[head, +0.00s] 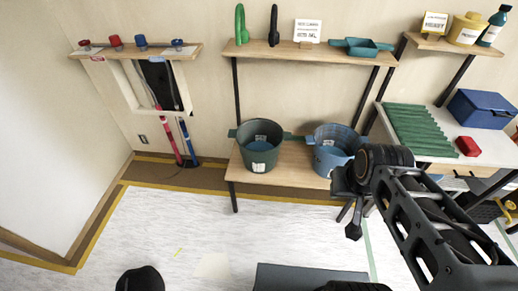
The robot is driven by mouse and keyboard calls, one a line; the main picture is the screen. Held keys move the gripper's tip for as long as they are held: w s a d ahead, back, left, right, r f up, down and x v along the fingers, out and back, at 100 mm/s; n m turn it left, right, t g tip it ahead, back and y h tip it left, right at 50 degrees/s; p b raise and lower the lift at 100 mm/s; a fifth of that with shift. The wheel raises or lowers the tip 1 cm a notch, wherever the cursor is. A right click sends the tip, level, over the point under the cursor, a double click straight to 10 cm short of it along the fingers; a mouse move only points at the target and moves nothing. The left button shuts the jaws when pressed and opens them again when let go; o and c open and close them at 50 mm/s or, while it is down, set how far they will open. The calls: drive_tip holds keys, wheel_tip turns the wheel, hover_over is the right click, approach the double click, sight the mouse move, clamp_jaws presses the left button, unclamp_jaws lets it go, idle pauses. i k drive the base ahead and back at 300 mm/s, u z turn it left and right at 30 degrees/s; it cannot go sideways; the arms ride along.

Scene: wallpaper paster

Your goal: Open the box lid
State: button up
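A dark blue box (482,109) stands on the white worktop at the right edge of the head view. Its lid appears shut, and a small light patch shows on its front. My gripper (348,214) hangs from the end of my arm, right of the middle, in front of the low wooden shelf. It is well left of the box and apart from it. Its fingers are dark and small, and I cannot tell how far apart they are. Nothing is seen held in it.
A red block (468,146) and a green ridged sheet (418,130) lie on the worktop (447,120) beside the box. A green bucket (260,146) and a blue bucket (334,148) stand on the low shelf. A high shelf (440,43) with containers hangs above the worktop. The floor at left is mostly clear.

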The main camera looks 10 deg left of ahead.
sight(491, 101)
drive_tip(key=z, duration=1.2)
drive_tip(key=k, duration=0.35)
drive_tip(key=z, duration=0.35)
drive_tip(key=i, duration=0.75)
drive_tip(key=z, duration=0.55)
drive_tip(key=i, duration=1.05)
drive_tip(key=u, duration=0.5)
drive_tip(key=i, duration=1.05)
drive_tip(key=u, duration=0.8)
